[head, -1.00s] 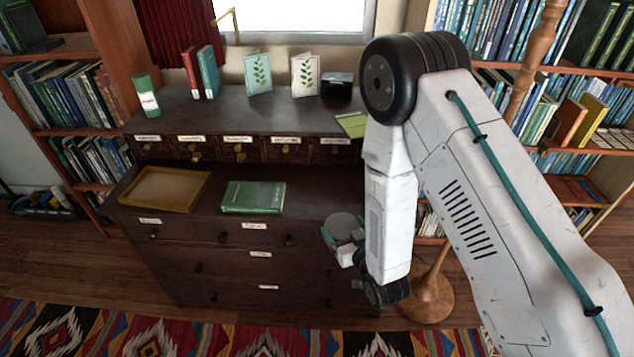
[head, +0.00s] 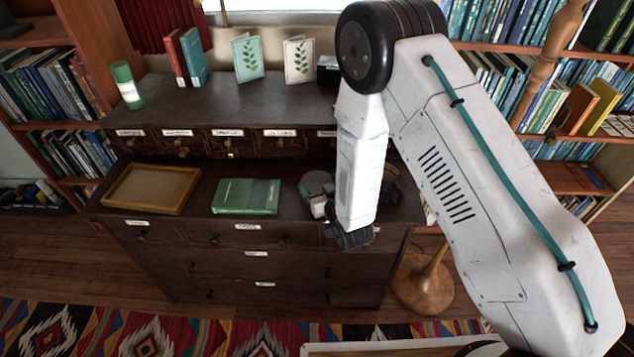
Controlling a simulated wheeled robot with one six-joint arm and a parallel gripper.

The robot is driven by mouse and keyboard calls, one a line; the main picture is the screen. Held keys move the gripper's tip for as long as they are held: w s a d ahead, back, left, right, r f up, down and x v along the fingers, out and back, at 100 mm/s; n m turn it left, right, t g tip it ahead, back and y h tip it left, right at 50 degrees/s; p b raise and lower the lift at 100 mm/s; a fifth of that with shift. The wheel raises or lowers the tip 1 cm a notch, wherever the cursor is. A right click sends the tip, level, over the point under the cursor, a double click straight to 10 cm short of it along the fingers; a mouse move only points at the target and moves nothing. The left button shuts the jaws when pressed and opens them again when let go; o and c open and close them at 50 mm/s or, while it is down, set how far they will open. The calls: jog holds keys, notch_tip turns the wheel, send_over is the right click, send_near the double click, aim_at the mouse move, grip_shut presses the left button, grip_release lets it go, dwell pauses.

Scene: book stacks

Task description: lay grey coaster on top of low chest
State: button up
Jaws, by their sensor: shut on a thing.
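The grey coaster (head: 319,181) is a flat round disc, partly hidden by my forearm. My gripper (head: 314,192), with teal fingertips, is shut on the coaster. It holds the coaster roughly level over the right part of the low chest's lower top, to the right of the green book. I cannot tell whether the coaster touches the wood. The low chest (head: 210,263) is dark wood with labelled drawers. Its lower top is in front of a raised back section with small drawers.
A shallow wooden tray (head: 150,189) and a green book (head: 245,196) lie on the lower top. The raised back holds a green cylinder (head: 127,86), upright books (head: 187,57) and two leaf-print cards (head: 247,59). A wooden stand (head: 424,285) is at the chest's right.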

jog(key=shift+d+f, duration=0.2)
jog(key=shift+d, duration=0.05)
jog(key=shift+s+a, duration=0.1)
jog(key=shift+a, duration=0.1)
jog(key=shift+f, duration=0.1)
jog(key=o, duration=0.8)
jog(key=shift+s, duration=0.1)
jog(key=v, duration=1.2)
